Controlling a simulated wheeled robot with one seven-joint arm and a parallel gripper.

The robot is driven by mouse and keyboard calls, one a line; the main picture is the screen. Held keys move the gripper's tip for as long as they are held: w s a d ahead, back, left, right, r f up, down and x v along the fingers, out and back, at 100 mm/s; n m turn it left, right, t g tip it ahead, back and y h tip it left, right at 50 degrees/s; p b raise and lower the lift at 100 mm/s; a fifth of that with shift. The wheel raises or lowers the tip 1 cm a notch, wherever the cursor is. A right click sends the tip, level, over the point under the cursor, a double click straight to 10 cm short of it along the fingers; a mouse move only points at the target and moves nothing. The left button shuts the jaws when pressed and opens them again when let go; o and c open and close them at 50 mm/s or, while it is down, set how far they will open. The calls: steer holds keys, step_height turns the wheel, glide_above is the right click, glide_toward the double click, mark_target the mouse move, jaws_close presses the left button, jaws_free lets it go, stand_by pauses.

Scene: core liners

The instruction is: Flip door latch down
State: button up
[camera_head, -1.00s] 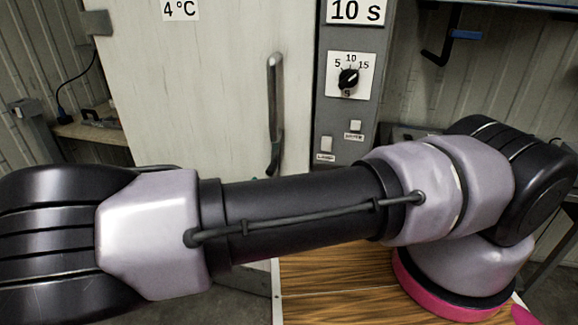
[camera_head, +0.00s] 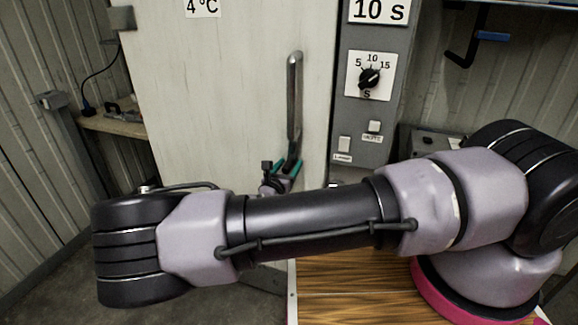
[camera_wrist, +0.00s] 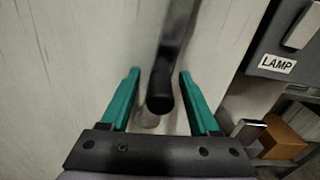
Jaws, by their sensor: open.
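The door latch (camera_head: 294,100) is a long grey metal lever, standing upright on the pale door (camera_head: 220,90). In the wrist view, the latch (camera_wrist: 172,60) comes down to a dark rounded end between my two teal fingers. My gripper (camera_head: 287,165) is at the latch's lower end in the head view, partly hidden behind my arm. In the wrist view my gripper (camera_wrist: 160,78) is open, with a finger on each side of the latch and visible gaps to both.
A grey control panel (camera_head: 372,125) with a dial (camera_head: 369,78) and switches stands right of the latch. A wood-grained surface (camera_head: 345,285) lies below my arm. A side bench (camera_head: 115,123) is at the left. A brown block (camera_wrist: 283,135) shows at lower right in the wrist view.

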jaws_close()
stand_by(1.4)
